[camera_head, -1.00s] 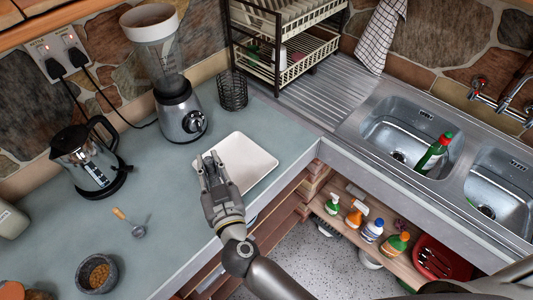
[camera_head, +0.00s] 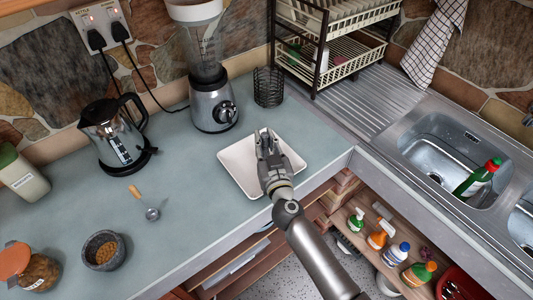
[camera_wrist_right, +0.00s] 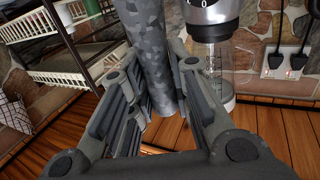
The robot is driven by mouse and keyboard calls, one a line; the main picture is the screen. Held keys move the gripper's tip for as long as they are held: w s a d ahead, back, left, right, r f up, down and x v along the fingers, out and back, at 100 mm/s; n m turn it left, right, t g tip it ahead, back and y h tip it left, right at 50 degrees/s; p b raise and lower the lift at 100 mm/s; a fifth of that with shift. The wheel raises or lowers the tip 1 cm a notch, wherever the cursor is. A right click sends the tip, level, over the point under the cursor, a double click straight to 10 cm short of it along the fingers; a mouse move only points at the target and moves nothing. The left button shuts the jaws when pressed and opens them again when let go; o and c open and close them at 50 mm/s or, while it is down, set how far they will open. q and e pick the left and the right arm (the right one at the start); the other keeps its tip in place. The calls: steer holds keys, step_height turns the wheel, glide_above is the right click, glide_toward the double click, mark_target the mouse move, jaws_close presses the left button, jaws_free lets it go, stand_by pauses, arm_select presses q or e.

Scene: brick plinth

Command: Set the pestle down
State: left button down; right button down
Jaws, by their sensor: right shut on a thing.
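The pestle (camera_wrist_right: 156,60) is a mottled grey rod in the right wrist view, running up between my right gripper's fingers. My right gripper (camera_wrist_right: 158,100) is shut on it. In the head view my right gripper (camera_head: 265,140) is above the middle of the square white tray (camera_head: 236,172), and hides most of the pestle and part of the tray. I cannot tell whether the pestle touches the tray. My left gripper is not in view.
A stone mortar (camera_head: 104,262) with brown contents, a small spoon (camera_head: 150,211) and a kettle (camera_head: 112,135) stand to the left. A blender (camera_head: 213,105) and black wire holder (camera_head: 268,88) stand behind the tray. A dish rack (camera_head: 335,55) and sink (camera_head: 440,150) lie to the right.

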mark_target(266, 150)
steer(key=shift+w+d+f+b, duration=0.1)
steer(key=shift+w+f+b, duration=0.15)
steer(key=shift+f+b, duration=0.05)
steer(key=f+b, duration=0.2)
steer(key=f, duration=0.1)
steer(key=shift+w+d+b, duration=0.15)
steer(key=shift+w+b, duration=0.05)
steer(key=shift+b, duration=0.15)
steer(key=shift+f, duration=0.25)
steer(key=shift+r, duration=0.1)
steer(key=shift+f, duration=0.2)
steer(key=c, duration=1.3)
jaws_free()
